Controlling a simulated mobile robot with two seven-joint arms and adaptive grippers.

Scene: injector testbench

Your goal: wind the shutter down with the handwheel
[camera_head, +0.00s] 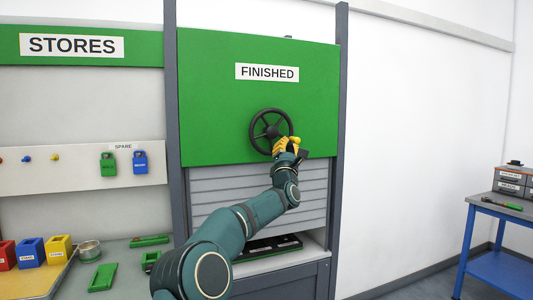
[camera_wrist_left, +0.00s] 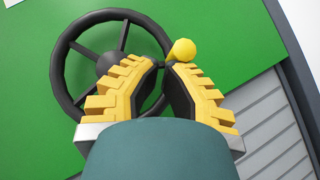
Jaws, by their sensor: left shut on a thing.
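The black handwheel (camera_head: 268,123) with spokes is mounted on the green panel marked FINISHED. It also shows in the left wrist view (camera_wrist_left: 77,44), with a yellow knob (camera_wrist_left: 181,50) at its rim. My left gripper (camera_head: 284,145), with yellow ribbed fingers, is at the wheel's lower right rim. In the left wrist view its fingers (camera_wrist_left: 164,68) are shut on the handwheel beside the knob; the exact grip is partly hidden. The grey slatted shutter (camera_head: 220,187) hangs below the panel, its lower part partly behind my left arm. My right gripper is not in view.
Below the shutter, an opening shows a black tray (camera_head: 262,249). Dark posts (camera_head: 342,80) flank the panel. At left, a bench holds coloured bins (camera_head: 31,252), a metal bowl (camera_head: 89,250) and green parts. A blue-framed table (camera_head: 497,262) stands at right, with clear floor before it.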

